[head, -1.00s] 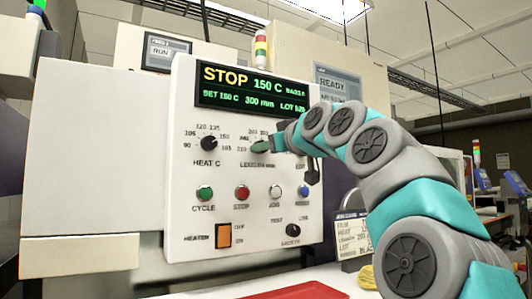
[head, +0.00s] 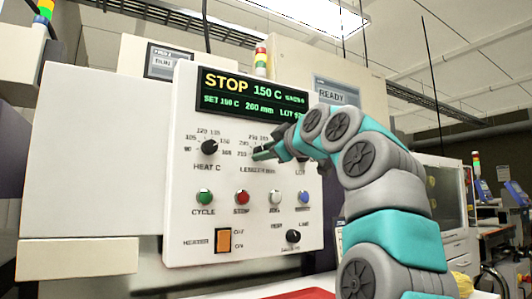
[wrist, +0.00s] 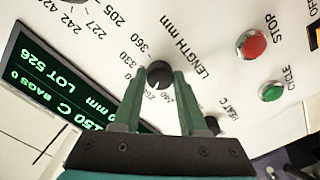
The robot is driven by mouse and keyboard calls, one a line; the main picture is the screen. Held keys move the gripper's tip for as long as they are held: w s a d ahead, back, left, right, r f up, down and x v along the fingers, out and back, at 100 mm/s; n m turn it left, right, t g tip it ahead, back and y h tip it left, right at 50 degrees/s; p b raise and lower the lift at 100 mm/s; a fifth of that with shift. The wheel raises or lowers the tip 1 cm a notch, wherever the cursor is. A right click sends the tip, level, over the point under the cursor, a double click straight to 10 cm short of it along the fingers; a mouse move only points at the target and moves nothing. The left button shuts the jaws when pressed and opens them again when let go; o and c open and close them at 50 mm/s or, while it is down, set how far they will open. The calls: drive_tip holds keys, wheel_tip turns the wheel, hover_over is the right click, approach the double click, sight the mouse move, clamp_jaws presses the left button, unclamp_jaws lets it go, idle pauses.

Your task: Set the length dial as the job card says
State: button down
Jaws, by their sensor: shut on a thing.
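In the head view my gripper (head: 262,153) is at the panel and hides the dial. The green-lit display (head: 250,96) reads STOP, 150 C, SET 150 C and 260 mm; it also shows in the wrist view (wrist: 48,95). The job card is almost wholly hidden behind my arm and cannot be read.
The heat dial (head: 209,147) is left of my gripper. Below are green (head: 204,198), red (head: 242,197), white (head: 274,198) and blue (head: 303,198) buttons. An orange heater switch (head: 223,241) and a black knob (head: 293,236) sit lower. A red surface (head: 305,294) lies in front.

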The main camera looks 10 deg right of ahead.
idle(0.3)
drive_tip(key=shift+c, duration=2.2)
unclamp_jaws()
drive_tip(key=b+v, duration=0.2)
drive_tip(key=v, duration=0.5)
drive_tip(key=shift+s, duration=0.35)
drive_tip(key=shift+d, duration=0.1)
